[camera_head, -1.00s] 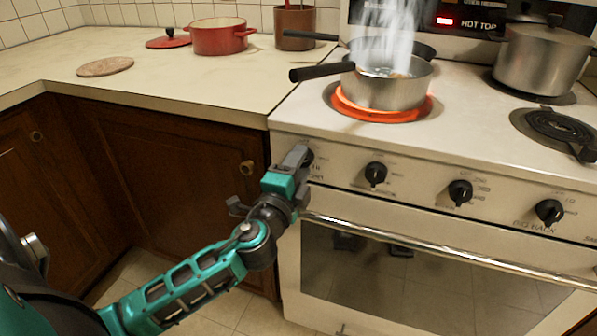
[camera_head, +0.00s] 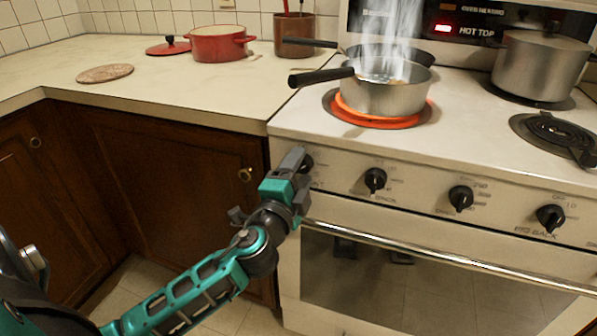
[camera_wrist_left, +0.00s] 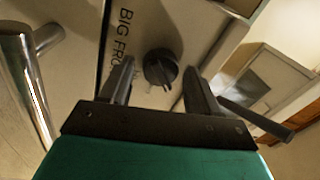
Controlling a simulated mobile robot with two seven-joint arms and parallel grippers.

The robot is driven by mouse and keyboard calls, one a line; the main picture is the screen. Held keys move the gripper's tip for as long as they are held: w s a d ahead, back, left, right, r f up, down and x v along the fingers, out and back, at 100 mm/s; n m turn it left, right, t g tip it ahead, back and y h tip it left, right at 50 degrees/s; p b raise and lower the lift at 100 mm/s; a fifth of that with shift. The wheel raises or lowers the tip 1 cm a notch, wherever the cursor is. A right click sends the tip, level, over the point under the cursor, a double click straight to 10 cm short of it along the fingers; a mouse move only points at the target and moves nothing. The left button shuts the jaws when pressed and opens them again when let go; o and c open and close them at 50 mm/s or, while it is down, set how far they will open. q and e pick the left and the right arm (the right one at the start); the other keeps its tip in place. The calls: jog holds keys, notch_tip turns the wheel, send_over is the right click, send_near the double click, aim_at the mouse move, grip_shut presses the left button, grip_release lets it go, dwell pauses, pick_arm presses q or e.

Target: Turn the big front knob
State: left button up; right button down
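The big front knob (camera_wrist_left: 160,68) is a round black knob on the stove's front panel. In the left wrist view it sits beside the partly hidden label "BIG FRO" (camera_wrist_left: 126,38). In the head view this leftmost knob (camera_head: 307,164) is partly hidden behind my gripper. My left gripper (camera_head: 300,158) is at the panel, pointing at this knob. In the left wrist view the gripper's fingers (camera_wrist_left: 157,78) are apart, one on each side of the knob, with visible gaps and no clear contact. My right gripper is not in view.
A steaming saucepan (camera_head: 385,98) stands on a glowing front burner (camera_head: 350,118), its black handle (camera_head: 320,77) reaching left. Other black knobs (camera_head: 375,180) line the panel to the right. The oven's chrome handle bar (camera_head: 440,250) runs below.

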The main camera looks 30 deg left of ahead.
pick_arm(q)
jog(key=shift+o, duration=0.4)
jog(key=shift+s, duration=0.1)
jog(key=shift+s+f, duration=0.1)
jog(key=shift+s, duration=0.15)
jog(key=r+b+v, duration=0.1)
jog(key=b+v, duration=0.1)
jog(key=v, duration=1)
jog(key=shift+d+f, duration=0.15)
jog(key=shift+f, duration=0.3)
jog(key=shift+f, duration=0.1)
